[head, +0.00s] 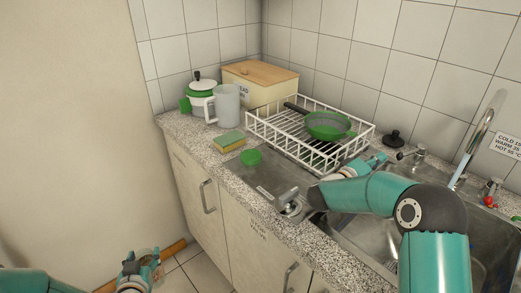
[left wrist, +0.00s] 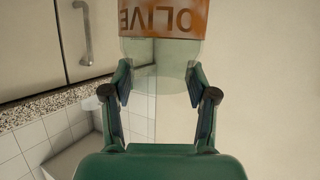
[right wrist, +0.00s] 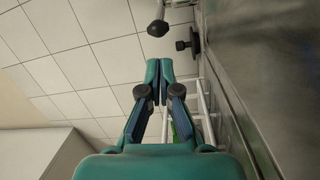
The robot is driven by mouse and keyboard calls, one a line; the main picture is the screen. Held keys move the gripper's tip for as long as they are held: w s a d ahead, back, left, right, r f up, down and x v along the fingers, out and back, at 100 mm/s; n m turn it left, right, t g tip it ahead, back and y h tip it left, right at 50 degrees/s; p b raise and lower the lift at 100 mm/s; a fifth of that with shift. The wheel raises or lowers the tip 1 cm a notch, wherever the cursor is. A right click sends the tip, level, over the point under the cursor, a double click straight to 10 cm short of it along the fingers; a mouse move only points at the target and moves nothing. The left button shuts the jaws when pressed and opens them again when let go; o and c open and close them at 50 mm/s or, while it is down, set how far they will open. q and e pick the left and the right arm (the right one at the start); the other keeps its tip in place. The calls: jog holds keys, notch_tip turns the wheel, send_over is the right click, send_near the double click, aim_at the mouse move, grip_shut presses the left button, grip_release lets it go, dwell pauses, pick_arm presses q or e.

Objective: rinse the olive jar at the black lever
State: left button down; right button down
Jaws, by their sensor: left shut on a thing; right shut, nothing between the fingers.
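The olive jar (left wrist: 165,55) is clear glass with an orange label reading OLIVE. My left gripper (left wrist: 160,88) is shut on its glass part. In the head view, the left gripper (head: 146,266) holds the jar low at the left, away from the counter and sink.
A white dish rack (head: 265,133) holds a green pan (head: 328,125). A red-marked tap (head: 489,200) is at right.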

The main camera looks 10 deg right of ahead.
aim_at(412, 152)
pick_arm(q)
jog(key=shift+w+d+r, duration=0.1)
jog(key=shift+d+r, duration=0.05)
jog(key=shift+r, duration=0.1)
pick_arm(e)
jog(key=x, duration=0.5)
jog(key=shift+d, duration=0.25)
jog(key=shift+a, duration=0.1)
